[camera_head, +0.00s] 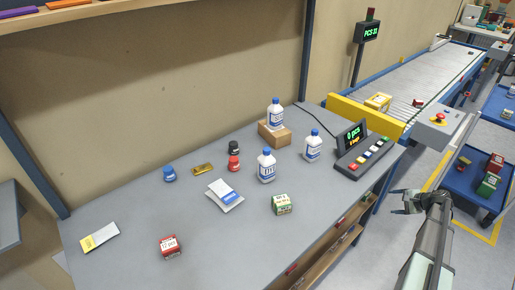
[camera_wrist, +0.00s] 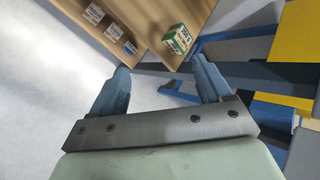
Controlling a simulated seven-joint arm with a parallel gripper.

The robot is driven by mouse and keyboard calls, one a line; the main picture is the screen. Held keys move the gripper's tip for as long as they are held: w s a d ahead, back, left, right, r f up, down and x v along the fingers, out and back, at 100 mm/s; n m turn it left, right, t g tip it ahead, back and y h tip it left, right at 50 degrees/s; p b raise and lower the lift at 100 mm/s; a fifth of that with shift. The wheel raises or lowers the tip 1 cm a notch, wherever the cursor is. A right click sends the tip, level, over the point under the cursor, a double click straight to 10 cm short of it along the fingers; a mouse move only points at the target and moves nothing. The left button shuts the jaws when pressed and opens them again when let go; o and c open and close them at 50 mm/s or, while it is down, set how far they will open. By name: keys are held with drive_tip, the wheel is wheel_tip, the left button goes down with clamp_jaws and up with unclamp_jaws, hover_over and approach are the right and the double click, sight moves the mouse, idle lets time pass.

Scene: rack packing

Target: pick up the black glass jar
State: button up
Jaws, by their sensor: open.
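A small black jar (camera_head: 234,148) stands upright on the grey table, toward the back and left of the wooden block. A red jar (camera_head: 234,163) stands just in front of it and may hide part of its base. My gripper (camera_head: 398,200) is off the table's right end, well to the right of the jar. In the wrist view my gripper (camera_wrist: 165,88) has its two fingers spread with nothing between them. The black jar does not show in the wrist view.
A white bottle (camera_head: 275,114) stands on a wooden block (camera_head: 273,135). Other bottles (camera_head: 266,166) (camera_head: 313,146), a blue jar (camera_head: 169,174), white packets (camera_head: 225,195) and a green box (camera_head: 281,205) surround the area. A button console (camera_head: 362,155) stands at the right.

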drive_tip(key=w+d+r+m+t, duration=0.1)
drive_tip(key=d+r, duration=0.5)
drive_tip(key=r, duration=0.6)
drive_tip(key=w+d+r+m+t+y, duration=0.15)
drive_tip(key=d+r, duration=0.35)
drive_tip(key=r, duration=0.7)
drive_tip(key=w+d+r+t, duration=0.15)
drive_tip(key=d+r, duration=0.45)
drive_tip(key=r, duration=0.6)
wheel_tip(320, 180, up, 21)
drive_tip(key=a+y, duration=0.1)
drive_tip(key=w+a+f+g+h, duration=0.15)
drive_tip(key=w+a+f, duration=0.45)
drive_tip(key=a, duration=0.9)
drive_tip(key=w+a+f+g+y, duration=0.1)
drive_tip(key=w+a+f+g, duration=0.2)
drive_tip(key=w+a, duration=0.85)
drive_tip(key=w+a+f+g+h, duration=0.15)
drive_tip(key=a+f, duration=0.35)
drive_tip(key=a, duration=1.5)
drive_tip(key=g+h, duration=0.5)
drive_tip(key=h, duration=0.1)
approach(233, 143)
wheel_tip(233, 143, down, 12)
drive_tip(key=shift+w+d+r, duration=0.15)
drive_tip(key=shift+d+r, duration=0.05)
